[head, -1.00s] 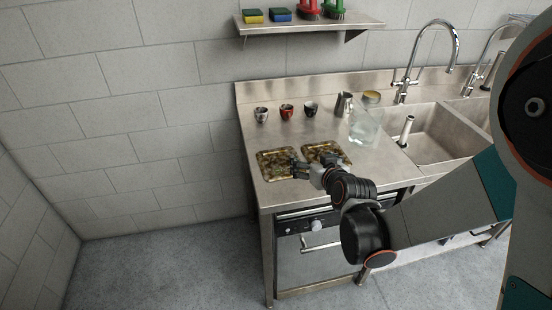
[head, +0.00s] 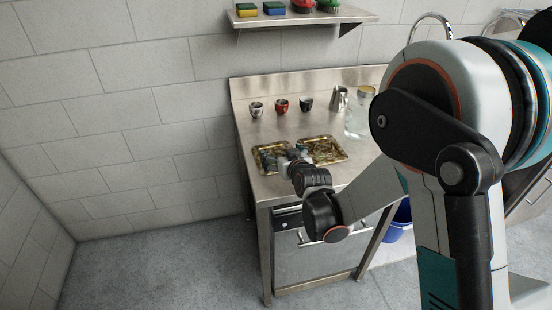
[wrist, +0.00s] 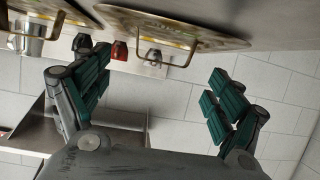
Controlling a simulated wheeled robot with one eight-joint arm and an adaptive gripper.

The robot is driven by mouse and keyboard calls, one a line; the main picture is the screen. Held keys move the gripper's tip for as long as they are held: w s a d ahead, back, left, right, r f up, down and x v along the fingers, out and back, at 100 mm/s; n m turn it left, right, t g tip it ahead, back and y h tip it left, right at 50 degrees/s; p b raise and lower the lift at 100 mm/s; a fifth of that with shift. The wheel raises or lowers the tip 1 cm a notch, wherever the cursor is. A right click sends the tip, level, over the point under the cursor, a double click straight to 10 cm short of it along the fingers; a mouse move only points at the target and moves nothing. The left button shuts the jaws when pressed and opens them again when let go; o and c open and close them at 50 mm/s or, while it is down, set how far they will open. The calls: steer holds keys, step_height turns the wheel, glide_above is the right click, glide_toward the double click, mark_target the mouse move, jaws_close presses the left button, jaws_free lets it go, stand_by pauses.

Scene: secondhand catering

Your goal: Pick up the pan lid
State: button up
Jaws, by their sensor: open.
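A shelf (head: 305,19) hangs above. My arm hides the sinks.

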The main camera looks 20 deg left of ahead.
mark_target(277, 150)
steer(key=b+x, duration=0.1)
steer(key=x, duration=0.3)
steer(key=shift+w+a+f, duration=0.15)
steer(key=shift+a, duration=0.15)
steer(key=c, duration=1.3)
steer(key=shift+o, duration=0.2)
step_height(277, 150, up, 20)
steer(key=p, duration=0.6)
